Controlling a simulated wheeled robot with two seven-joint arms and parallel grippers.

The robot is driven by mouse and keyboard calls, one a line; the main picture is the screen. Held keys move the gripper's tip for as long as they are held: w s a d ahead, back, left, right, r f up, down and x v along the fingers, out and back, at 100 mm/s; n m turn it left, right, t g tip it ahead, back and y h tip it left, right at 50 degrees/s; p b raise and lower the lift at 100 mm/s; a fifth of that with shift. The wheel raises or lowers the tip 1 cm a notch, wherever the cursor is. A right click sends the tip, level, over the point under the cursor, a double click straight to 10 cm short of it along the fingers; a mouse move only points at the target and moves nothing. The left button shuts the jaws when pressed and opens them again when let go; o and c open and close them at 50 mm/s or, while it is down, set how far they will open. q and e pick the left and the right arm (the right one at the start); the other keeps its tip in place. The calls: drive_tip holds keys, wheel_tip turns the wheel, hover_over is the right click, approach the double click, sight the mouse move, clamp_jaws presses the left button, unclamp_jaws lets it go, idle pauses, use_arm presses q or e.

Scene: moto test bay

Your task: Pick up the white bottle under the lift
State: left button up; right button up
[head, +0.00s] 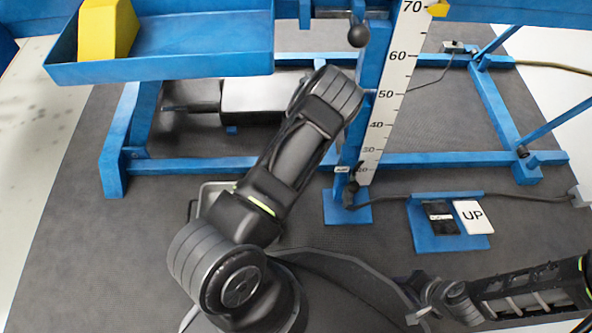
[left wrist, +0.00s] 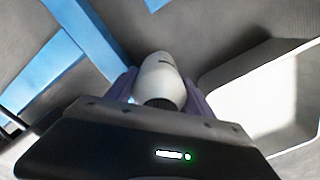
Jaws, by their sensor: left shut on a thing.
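The white bottle (left wrist: 158,76) shows in the left wrist view, rounded and pale with a dark part at its near end. It sits between the purple-grey fingers of my left gripper (left wrist: 160,88), which is shut on it. In the head view my left arm reaches up to the lift, and its gripper and the bottle are hidden. The blue lift (head: 360,160) stands over a dark mat. My right gripper (head: 420,308) seems to be at the lower right edge of the head view, small and unclear, so I cannot tell its jaws.
A blue tray (head: 200,62) with a yellow block (head: 107,28) hangs at upper left. A white ruler (head: 388,90) runs down the lift post. A foot pedal (head: 470,216) marked UP lies on the mat, with a cable nearby. The mat (head: 80,260) is clear at left.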

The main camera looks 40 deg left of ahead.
use_arm(q)
drive_tip(key=c, duration=0.8)
drive_tip(key=shift+r, duration=0.15)
drive_tip(key=shift+c, duration=0.2)
use_arm(e)
drive_tip(key=shift+r, duration=0.1)
